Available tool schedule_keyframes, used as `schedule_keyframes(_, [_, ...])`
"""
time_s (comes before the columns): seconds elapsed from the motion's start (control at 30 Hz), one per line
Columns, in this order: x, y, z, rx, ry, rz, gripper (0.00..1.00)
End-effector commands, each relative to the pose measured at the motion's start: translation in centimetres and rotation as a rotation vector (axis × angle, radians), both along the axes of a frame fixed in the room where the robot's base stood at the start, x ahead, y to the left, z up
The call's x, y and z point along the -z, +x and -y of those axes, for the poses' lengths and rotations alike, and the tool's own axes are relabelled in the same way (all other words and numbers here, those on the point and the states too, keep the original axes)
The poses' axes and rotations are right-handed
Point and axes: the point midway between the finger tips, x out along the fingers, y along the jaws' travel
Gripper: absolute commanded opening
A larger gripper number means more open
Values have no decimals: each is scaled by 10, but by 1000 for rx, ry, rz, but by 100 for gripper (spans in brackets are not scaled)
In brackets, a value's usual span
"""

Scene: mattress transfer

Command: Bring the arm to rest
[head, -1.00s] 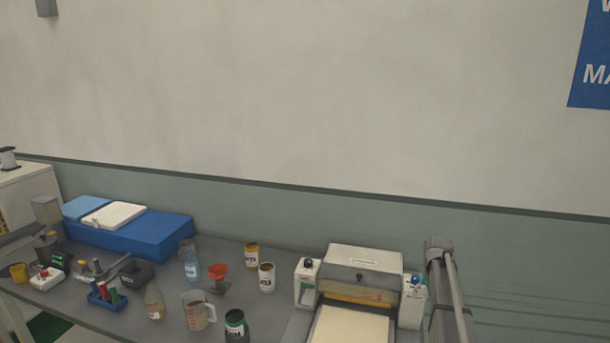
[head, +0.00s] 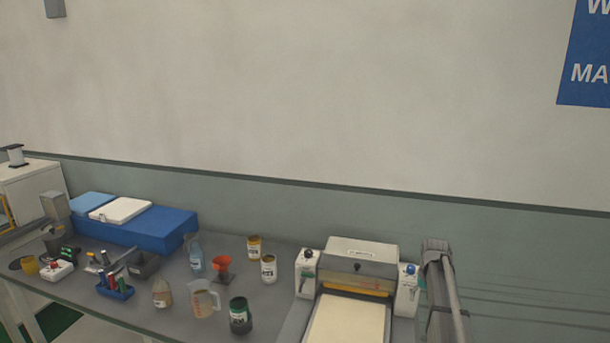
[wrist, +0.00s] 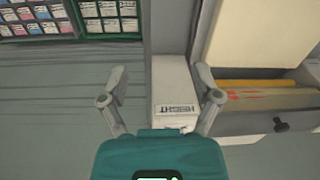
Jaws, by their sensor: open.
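My gripper (wrist: 161,74) shows in the wrist view with its two fingers spread wide and nothing held between them. A pale block with a "HEIGHT" label (wrist: 175,109) shows between and beyond the fingers. The gripper is out of sight in the head view. There, a grey arm link of mine stands upright at the right, in front of the wall.
A press-like machine (head: 361,250) with a cream sheet (head: 347,322) stands on the bench (head: 120,283). The wrist view shows racks of small boxes (wrist: 108,20).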

Motion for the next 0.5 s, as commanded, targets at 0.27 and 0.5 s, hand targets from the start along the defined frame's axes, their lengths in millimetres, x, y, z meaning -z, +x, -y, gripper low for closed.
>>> schedule_keyframes(0.27, [5,-30,-35,-26,-5,-1,81])
schedule_keyframes(0.5, [11,-71,-79,-61,-12,-3,81])
